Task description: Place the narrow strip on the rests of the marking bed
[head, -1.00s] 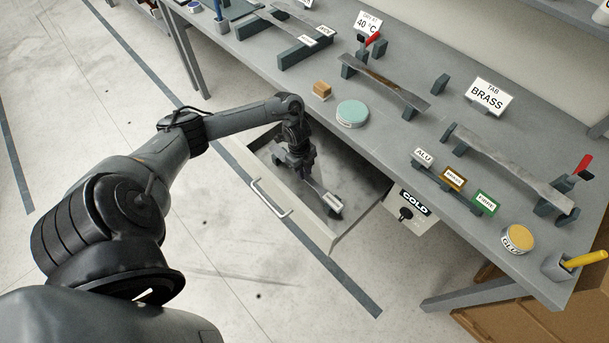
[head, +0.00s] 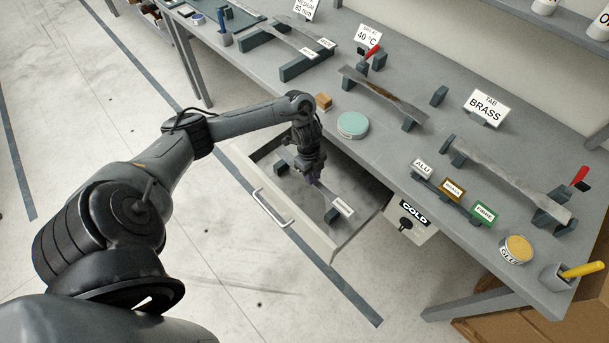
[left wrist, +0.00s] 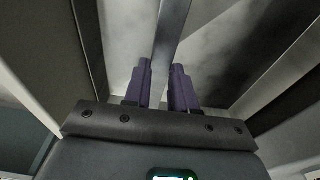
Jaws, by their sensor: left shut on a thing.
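My left gripper (head: 313,178) reaches down into the open drawer and is shut on a narrow metal strip (head: 328,194). In the left wrist view the strip (left wrist: 170,40) runs between the two purple fingers. A small white label (head: 343,206) is at the strip's near end, close to a dark rest (head: 331,215). I cannot tell whether the strip still touches the drawer's rests. At the back left of the bench, two long dark bars (head: 306,66) carry a strip and small labels; I cannot tell whether this is the marking bed. My right gripper is not in view.
The drawer's front wall (head: 270,205) and side walls stand close around the gripper. On the bench are a teal-lidded tin (head: 352,125), a wooden block (head: 324,101), other strips on rests (head: 510,172), labelled blocks (head: 453,189) and a glue pot (head: 517,249). Bare bench lies around the tin.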

